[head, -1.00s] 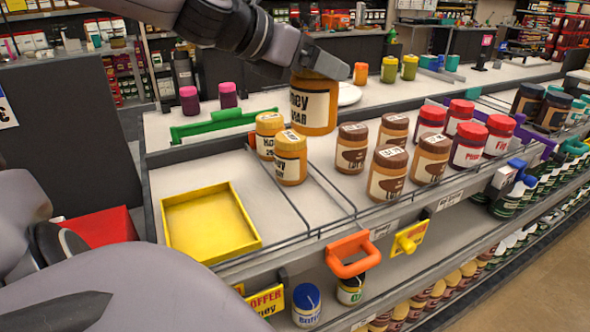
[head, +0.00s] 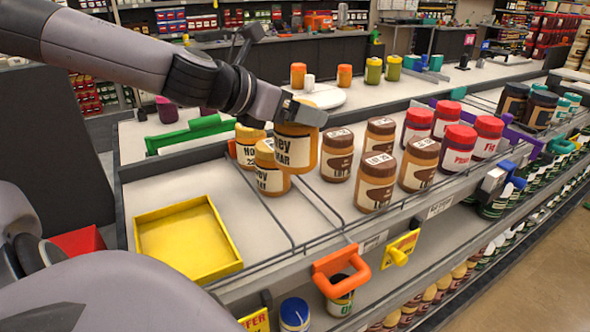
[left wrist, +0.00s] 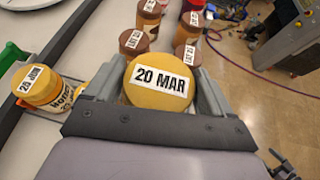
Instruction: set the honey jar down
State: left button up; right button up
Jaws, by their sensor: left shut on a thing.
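My left gripper (head: 299,110) is shut on the honey jar (head: 297,148), an orange-yellow jar with a cream label. In the left wrist view its yellow lid (left wrist: 160,80) reads "20 MAR" and sits between the two fingers. In the head view the held jar is upright, in front of part of another honey jar (head: 267,172) at its left; whether they touch, I cannot tell. A third honey jar (head: 247,148) stands behind that one. Whether the held jar's base meets the shelf is not clear. My right gripper is not in view.
Brown-lidded jars (head: 375,182) stand in rows just right of the held jar, with red-lidded jars (head: 458,148) beyond. A yellow tray (head: 188,240) lies on the shelf at left. Thin wire dividers (head: 262,215) separate the lanes. The lane's front part is bare.

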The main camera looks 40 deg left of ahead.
aim_at(295, 168)
pick_arm(q)
notch_tip(295, 168, down, 12)
jog(key=shift+r+b, duration=0.1)
jog(key=shift+b, duration=0.75)
jog(key=o, duration=1.7)
jog(key=shift+f, duration=0.25)
jog(key=shift+r, duration=0.25)
jog(key=shift+s, duration=0.1)
jog(key=shift+b+v, duration=0.85)
jog(key=shift+v, duration=5)
jog(key=shift+s+f, duration=0.1)
jog(key=shift+f, duration=0.05)
